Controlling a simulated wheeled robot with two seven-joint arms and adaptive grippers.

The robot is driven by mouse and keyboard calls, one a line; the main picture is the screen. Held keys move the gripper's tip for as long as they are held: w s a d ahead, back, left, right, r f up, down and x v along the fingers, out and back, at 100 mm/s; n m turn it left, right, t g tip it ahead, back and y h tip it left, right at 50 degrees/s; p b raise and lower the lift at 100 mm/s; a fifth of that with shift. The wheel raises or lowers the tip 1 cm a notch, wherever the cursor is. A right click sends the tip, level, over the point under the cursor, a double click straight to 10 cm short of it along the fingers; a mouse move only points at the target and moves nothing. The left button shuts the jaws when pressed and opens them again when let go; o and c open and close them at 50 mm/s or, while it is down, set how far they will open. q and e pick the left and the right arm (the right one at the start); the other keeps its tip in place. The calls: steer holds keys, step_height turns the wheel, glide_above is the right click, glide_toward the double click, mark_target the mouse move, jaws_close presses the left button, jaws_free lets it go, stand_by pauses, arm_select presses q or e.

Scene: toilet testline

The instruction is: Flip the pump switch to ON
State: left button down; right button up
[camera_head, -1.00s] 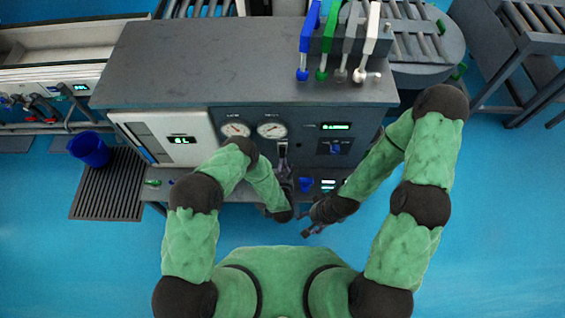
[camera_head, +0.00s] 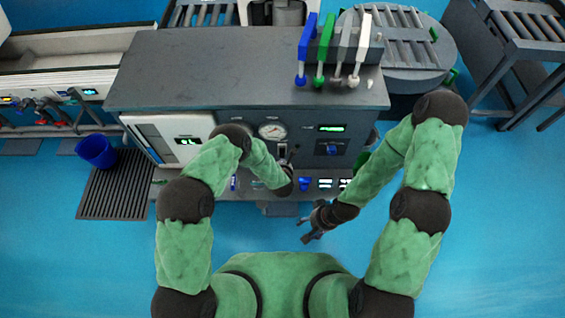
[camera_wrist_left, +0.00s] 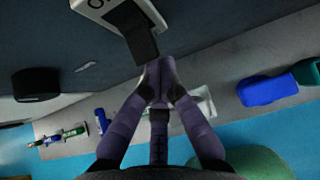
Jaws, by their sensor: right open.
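The pump switch appears as a black lever (camera_wrist_left: 133,32) on a white plate (camera_wrist_left: 103,8) at the top of the left wrist view. In the head view a small switch plate (camera_head: 282,150) sits below the gauges on the dark console front. My left gripper (camera_wrist_left: 160,72) has its fingertips drawn together just below the lever's lower end. I cannot tell whether they touch it. In the head view my left wrist hides that gripper. My right gripper (camera_head: 311,230) is open and empty, in front of the console and to the right of the left hand.
The console (camera_head: 220,70) has gauges (camera_head: 272,130), green displays and a blue knob (camera_head: 332,150). Coloured handles (camera_head: 325,50) stand on top at the right. A lower ledge (camera_head: 215,188) holds small items. A blue bucket (camera_head: 97,151) stands left. Floor in front is clear.

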mark_target(282, 157)
arm_select(q)
steer(key=r+g+p, duration=0.1)
steer(key=r+g, duration=0.1)
steer(key=shift+w+r+g, duration=0.15)
steer(key=shift+w+g, duration=0.05)
steer(key=shift+g, duration=0.2)
steer(key=shift+s+p, duration=0.1)
steer(key=shift+p, duration=0.2)
steer(key=shift+r+p, duration=0.3)
steer(key=shift+r, duration=0.35)
